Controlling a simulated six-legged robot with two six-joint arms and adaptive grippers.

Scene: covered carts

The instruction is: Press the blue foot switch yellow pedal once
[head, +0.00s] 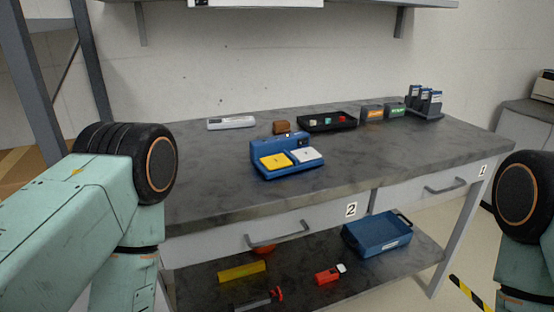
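The blue foot switch (270,147) sits on the grey worktop near the middle of the table. Its yellow pedal (275,161) is on the left of its front, beside a white pedal (305,155). Parts of my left arm stand at the left of the head view and parts of my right arm at the right edge, both apart from the switch. Neither gripper shows in the frame. Nothing covers the yellow pedal.
Behind the switch are a brown block (282,127), a black tray (328,122) with small items, and a grey-white device (231,123). A blue bin (377,236) and several tools lie on the lower shelf. The worktop (215,180) is clear left of the switch.

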